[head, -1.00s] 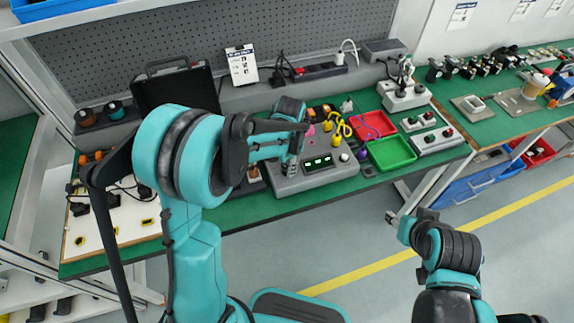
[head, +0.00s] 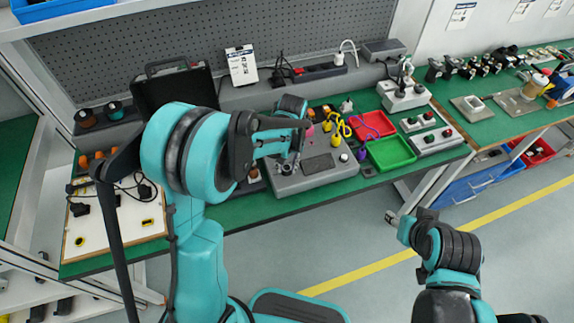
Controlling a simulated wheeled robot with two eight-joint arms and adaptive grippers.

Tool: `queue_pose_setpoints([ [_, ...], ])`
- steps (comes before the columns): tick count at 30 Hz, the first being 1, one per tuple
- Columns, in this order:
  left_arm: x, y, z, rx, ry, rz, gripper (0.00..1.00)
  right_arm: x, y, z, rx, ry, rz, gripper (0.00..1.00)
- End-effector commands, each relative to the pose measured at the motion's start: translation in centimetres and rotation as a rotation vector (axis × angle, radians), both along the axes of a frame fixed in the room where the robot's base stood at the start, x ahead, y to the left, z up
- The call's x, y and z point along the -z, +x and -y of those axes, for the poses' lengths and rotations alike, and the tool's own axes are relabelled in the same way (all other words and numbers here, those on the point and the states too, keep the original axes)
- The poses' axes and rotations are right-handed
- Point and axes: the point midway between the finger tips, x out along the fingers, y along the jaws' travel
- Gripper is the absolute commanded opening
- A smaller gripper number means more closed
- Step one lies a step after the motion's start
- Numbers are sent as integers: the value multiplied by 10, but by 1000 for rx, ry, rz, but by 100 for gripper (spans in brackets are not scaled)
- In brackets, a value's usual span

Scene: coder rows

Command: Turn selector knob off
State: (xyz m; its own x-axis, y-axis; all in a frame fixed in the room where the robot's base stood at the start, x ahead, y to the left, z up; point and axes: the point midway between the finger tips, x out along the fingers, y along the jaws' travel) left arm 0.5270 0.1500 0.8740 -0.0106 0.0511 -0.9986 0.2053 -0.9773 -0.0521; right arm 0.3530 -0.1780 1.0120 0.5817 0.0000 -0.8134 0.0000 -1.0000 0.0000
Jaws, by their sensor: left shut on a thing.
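The grey control box (head: 312,182) stands on the green bench, with a dark display window (head: 318,163) and a small light button (head: 343,157) on its top.
Right of the box are yellow leads (head: 337,124), a red tray (head: 372,124), a green tray (head: 391,153) and a button box (head: 434,140). A black case (head: 178,88) stands behind my left arm. The bench's front edge is close to the box.

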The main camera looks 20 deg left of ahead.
Motion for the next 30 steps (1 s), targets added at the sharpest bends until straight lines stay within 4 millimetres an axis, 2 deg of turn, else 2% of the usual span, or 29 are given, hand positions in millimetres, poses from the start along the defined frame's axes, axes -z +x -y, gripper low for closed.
queue_pose_setpoints([
  [12, 0, 0, 0, -182, -1, 0, 0, 0, 0, 0, 0, 0, 0, 46],
  [28, 0, 0, 0, -207, -1, 0, 0, 0, 0, 0, 0, 0, 0, 46],
  [29, 0, 0, 0, -207, -1, 0, 30, 0, 0, 0, 0, 0, 0, 46],
  [30, 0, 0, 0, -207, -1, 0, 41, 0, 0, 0, 0, 0, 0, 46],
])
